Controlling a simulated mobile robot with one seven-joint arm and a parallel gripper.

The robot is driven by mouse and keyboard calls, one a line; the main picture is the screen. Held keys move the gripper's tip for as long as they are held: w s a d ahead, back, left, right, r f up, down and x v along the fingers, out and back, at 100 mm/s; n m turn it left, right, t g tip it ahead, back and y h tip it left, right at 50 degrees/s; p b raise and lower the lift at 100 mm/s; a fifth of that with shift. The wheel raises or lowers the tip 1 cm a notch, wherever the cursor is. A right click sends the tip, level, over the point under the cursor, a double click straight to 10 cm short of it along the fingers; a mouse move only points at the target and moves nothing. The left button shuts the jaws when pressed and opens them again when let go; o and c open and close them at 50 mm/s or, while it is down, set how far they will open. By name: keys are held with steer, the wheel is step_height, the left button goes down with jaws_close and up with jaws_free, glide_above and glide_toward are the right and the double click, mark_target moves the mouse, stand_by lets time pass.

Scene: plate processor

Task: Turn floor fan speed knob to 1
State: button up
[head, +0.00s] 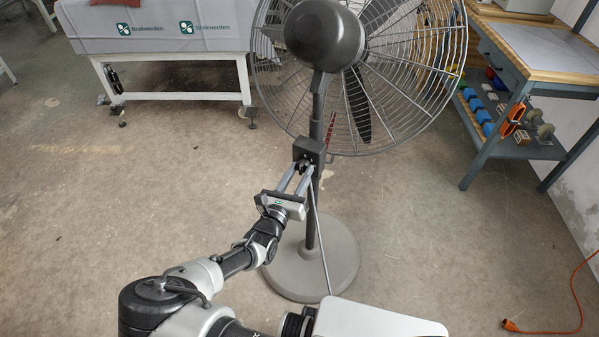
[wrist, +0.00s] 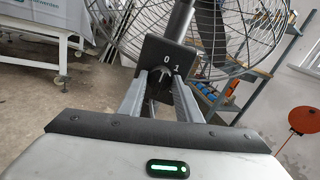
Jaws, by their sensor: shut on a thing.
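The floor fan (head: 325,35) stands in front of me, its round cage and motor at the top and a grey round base (head: 340,258) on the floor. A dark control box (head: 309,150) is on its pole. In the wrist view the box (wrist: 166,58) shows the white marks 0 and 1, with 1 to the right of 0. The speed knob (head: 304,165) is on the box face, mostly hidden between my fingers. My gripper (head: 306,169) is shut on the knob; the fingers reach up to the box in the wrist view (wrist: 163,78). The knob's exact pointing is unclear.
A workbench (head: 550,50) with a lower shelf of blue items stands at the right. A covered table (head: 160,40) stands at the back left. An orange cable (head: 575,290) lies on the floor at the right. The floor at left is clear.

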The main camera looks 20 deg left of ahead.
steer(key=m+p, duration=0.2)
steer(key=m, duration=0.1)
steer(key=shift+m+p, duration=0.6)
steer(key=shift+m, duration=1.6)
steer(key=o, duration=1)
steer(key=shift+f+h, duration=0.1)
steer(key=shift+h, duration=0.3)
steer(key=shift+o, duration=0.2)
steer(key=s+a+f, duration=0.1)
steer(key=s+a, duration=0.1)
steer(key=s, duration=1.5)
steer(key=shift+p, duration=0.45)
steer(key=shift+a, duration=0.1)
